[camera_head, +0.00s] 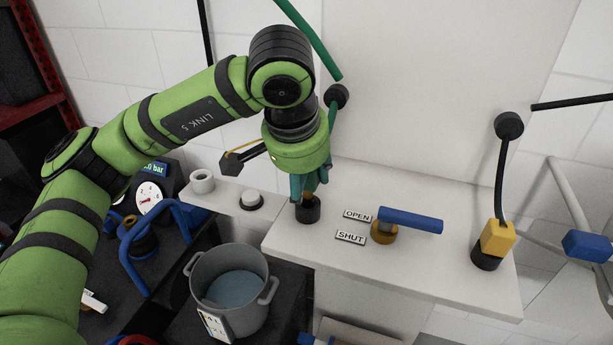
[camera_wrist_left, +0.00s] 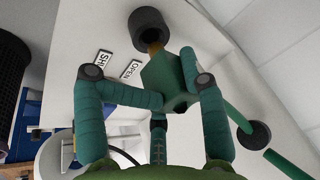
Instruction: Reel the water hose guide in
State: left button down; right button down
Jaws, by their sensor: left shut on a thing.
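My left gripper (camera_head: 306,183) is above the shelf and shut on a green block-shaped hose end (camera_wrist_left: 162,77), which sits between its fingers in the left wrist view. A brass tip on the hose end points into or at the mouth of a black round socket (camera_head: 308,210); I cannot tell how deep it sits. The socket also shows in the left wrist view (camera_wrist_left: 148,29). A green hose (camera_head: 311,38) runs from the hose end up through a black round guide (camera_head: 337,96) on the wall. My right gripper is not in view.
A blue lever (camera_head: 411,220) lies sideways beside OPEN and SHUT labels. A yellow connector (camera_head: 496,238) with a black cable stands in another socket at the right. A grey pot (camera_head: 226,290) of water, a white button (camera_head: 250,199) and a round gauge (camera_head: 149,197) are left of the shelf.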

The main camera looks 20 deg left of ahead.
pick_arm(q)
jog(key=shift+f, duration=0.1)
jog(key=shift+f+b, duration=1.9)
jog(key=shift+c, duration=1.6)
grip_release()
jog(key=shift+r, duration=0.1)
jog(key=shift+r, duration=0.1)
